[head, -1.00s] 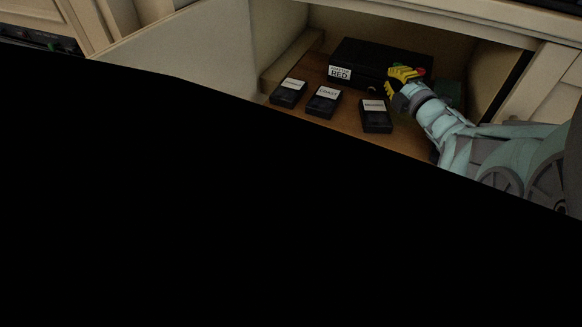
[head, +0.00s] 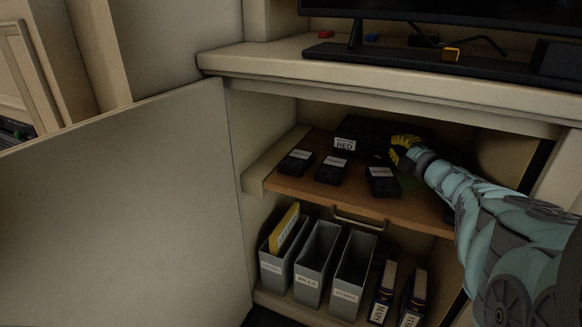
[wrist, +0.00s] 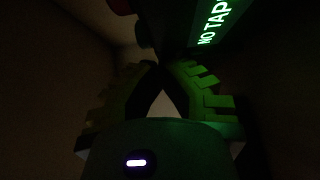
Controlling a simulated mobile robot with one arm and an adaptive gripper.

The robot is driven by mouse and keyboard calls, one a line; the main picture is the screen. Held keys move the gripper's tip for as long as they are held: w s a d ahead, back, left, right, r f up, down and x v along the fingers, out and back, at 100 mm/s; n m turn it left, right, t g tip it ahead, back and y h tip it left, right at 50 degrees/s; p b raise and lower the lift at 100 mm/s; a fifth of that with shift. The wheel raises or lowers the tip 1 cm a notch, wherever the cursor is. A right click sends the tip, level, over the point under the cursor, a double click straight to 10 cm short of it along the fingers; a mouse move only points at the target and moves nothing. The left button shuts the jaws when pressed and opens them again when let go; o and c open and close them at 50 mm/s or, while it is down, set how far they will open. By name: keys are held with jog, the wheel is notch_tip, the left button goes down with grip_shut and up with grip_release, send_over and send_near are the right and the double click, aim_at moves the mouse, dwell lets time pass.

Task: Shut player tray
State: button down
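A wooden tray (head: 300,190) with a metal handle (head: 357,222) on its front edge sits in the open cabinet and seems to stick out a little. A black player (head: 385,132) stands at its back, with a white label ending in "RED". In the wrist view, the player's green display (wrist: 216,22) reads "NO TAP", the rest cut off. My gripper (head: 402,150) is at the player's front right, above the tray and away from the handle. In the wrist view, its yellow fingers (wrist: 162,66) come together at the tips with nothing visible between them.
Three labelled black cases (head: 331,171) lie on the tray. Grey file holders (head: 313,265) and upright books (head: 384,293) stand on the shelf below. The cabinet door (head: 130,215) is open on the left. A screen stand (head: 400,58) is on the top.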

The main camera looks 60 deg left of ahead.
jog(key=shift+f, duration=0.1)
dwell(0.3)
jog(key=shift+s+r, duration=0.1)
jog(key=shift+r, duration=1.2)
notch_tip(320, 180, up, 8)
jog(key=shift+f, duration=0.15)
